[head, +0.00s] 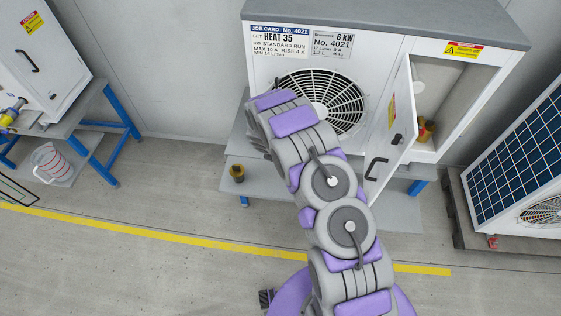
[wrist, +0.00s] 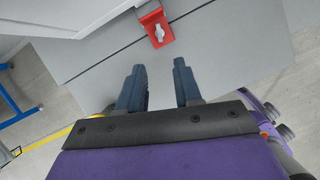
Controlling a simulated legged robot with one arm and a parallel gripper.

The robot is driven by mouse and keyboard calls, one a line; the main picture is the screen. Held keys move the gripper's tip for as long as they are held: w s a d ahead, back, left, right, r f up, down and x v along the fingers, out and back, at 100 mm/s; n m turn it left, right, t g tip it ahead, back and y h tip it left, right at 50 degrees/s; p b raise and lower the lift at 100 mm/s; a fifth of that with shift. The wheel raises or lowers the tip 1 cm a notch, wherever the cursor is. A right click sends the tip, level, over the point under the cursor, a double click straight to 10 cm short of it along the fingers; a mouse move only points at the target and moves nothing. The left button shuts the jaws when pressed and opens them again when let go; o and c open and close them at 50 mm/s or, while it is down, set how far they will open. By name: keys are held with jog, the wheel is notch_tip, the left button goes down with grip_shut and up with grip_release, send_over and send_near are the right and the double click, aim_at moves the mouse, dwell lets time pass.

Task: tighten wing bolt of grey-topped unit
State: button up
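The grey-topped unit (head: 385,18) is a white cabinet with a round fan grille and a job card, standing on a grey bench. Its right-hand door (head: 397,125) hangs open. In the wrist view, a red bracket (wrist: 151,20) sits at a seam between grey surfaces. A small pale wing-like shape (wrist: 158,32) shows on it; I cannot tell for certain that it is the wing bolt. My gripper (wrist: 160,68) is open and empty, its two dark fingers apart and pointing toward the bracket without touching it. In the head view my arm hides the gripper and part of the fan.
A brass-coloured fitting (head: 237,173) stands on the bench's lower shelf. Another brass part (head: 427,130) is inside the open compartment. At left are another white unit (head: 40,60) and a bucket (head: 52,163); at right, a solar panel (head: 520,150).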

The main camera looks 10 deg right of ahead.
jog(key=b+x, duration=0.1)
jog(key=x, duration=1)
jog(key=shift+w+f+b, duration=0.1)
jog(key=shift+w+b, duration=0.05)
jog(key=shift+b, duration=0.2)
grip_shut()
